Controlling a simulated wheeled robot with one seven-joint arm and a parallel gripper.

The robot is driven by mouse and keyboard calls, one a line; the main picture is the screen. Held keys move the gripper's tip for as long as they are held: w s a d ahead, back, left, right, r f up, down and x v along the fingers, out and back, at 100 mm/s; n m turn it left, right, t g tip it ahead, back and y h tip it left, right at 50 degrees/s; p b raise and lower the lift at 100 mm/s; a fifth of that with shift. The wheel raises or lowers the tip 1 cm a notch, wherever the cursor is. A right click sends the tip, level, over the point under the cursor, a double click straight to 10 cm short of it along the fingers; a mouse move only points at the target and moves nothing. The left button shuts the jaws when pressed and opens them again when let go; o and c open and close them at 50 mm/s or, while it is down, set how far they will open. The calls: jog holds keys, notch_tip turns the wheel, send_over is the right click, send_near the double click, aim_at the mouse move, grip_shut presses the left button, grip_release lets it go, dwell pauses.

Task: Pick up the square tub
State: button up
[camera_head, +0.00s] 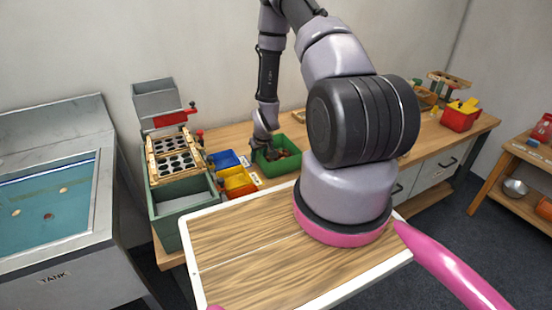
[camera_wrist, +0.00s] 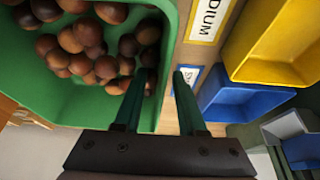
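A green tub (camera_head: 282,171), square-cornered, stands on the bench with brown chestnuts in it. In the wrist view the green tub (camera_wrist: 30,92) fills the left side, with the chestnuts heaped against its far part. My gripper (camera_wrist: 160,75) is open, its two fingers apart. One finger is over the inside of the tub and the other is outside, with the tub's side wall between them. I cannot tell whether either finger touches the wall. In the head view my gripper (camera_head: 262,150) is at the tub's left side, small and partly hidden.
A blue tub (camera_head: 222,160) and a yellow tub (camera_head: 238,180) stand left of the green one, with labels on the bench between. A crate with a holed board (camera_head: 174,157) is further left. A tank (camera_head: 45,205) is at far left. A red bin (camera_head: 460,117) is at right.

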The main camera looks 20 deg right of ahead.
grip_shut()
dwell(1.3)
